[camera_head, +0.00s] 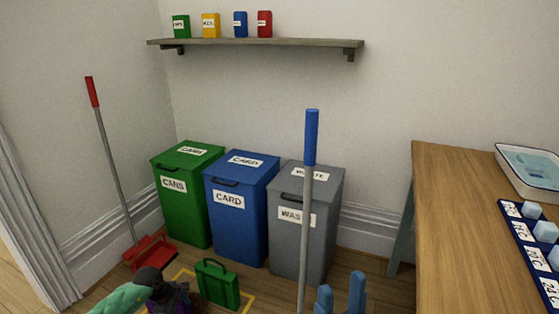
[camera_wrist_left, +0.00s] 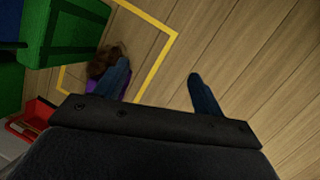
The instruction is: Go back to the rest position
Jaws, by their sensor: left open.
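My left gripper (camera_wrist_left: 158,70) shows in the left wrist view, its two dark blue fingers apart over the wooden floor. Nothing is visible between its fingertips. A brown, hair-like thing with purple (camera_wrist_left: 104,68) lies beside and partly behind its left finger; I cannot tell if they touch. In the head view my right gripper (camera_head: 340,284) shows only as two blue fingertips at the bottom edge, spread apart with an empty gap. The rest of it is below the frame. A grey pole with a blue grip (camera_head: 311,137) stands upright just left of it.
Green (camera_head: 183,205), blue (camera_head: 240,215) and grey (camera_head: 312,235) bins stand along the wall. A green case (camera_head: 217,284), red dustpan (camera_head: 150,252) and red-gripped pole (camera_head: 92,92) are at lower left. A wooden table (camera_head: 450,230) with a tray (camera_head: 510,175) stands right.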

